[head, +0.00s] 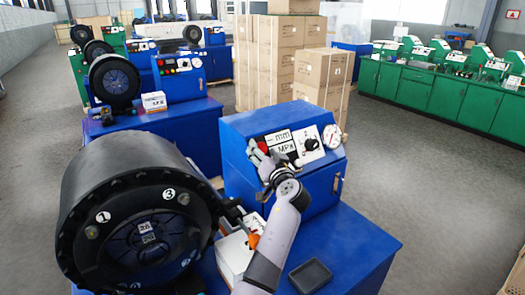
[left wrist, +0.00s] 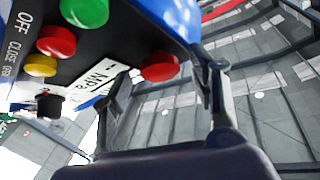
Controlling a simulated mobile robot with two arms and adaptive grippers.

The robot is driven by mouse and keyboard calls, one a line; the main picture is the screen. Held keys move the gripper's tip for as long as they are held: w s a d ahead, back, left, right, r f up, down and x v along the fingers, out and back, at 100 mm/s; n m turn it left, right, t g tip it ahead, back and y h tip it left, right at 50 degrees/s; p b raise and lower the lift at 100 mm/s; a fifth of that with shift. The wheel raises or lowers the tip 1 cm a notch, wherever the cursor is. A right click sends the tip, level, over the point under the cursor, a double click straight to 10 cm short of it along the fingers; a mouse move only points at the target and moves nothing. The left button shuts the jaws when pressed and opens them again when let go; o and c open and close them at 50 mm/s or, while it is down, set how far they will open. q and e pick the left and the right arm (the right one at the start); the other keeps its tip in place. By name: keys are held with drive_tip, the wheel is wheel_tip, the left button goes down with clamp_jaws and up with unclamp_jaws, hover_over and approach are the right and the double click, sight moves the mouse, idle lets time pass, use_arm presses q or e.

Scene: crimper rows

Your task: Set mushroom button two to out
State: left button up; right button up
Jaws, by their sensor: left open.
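My left gripper (head: 262,153) is open at the left end of the front panel on the nearest blue control box (head: 240,135). It covers the buttons there in the head view. In the left wrist view a red mushroom button (left wrist: 160,67) shows between the two open fingers, near their tips; I cannot tell whether they touch it. No number on it is readable, and whether it is in or out is unclear. Also on the panel are a green button (left wrist: 85,12), another red button (left wrist: 55,41), a yellow button (left wrist: 40,66) and a black knob (left wrist: 50,103). My right gripper is not in view.
A large black crimper head (head: 145,210) stands left of the box. A white carton (head: 235,255) and a black tray (head: 310,276) rest on the blue bench (head: 350,245). Similar machines stand behind, with stacked cartons (head: 280,65) and green cabinets (head: 425,90).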

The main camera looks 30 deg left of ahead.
use_arm(q)
drive_tip(key=shift+a+f, duration=0.1)
drive_tip(key=shift+a, duration=0.05)
drive_tip(key=c, duration=0.5)
clamp_jaws()
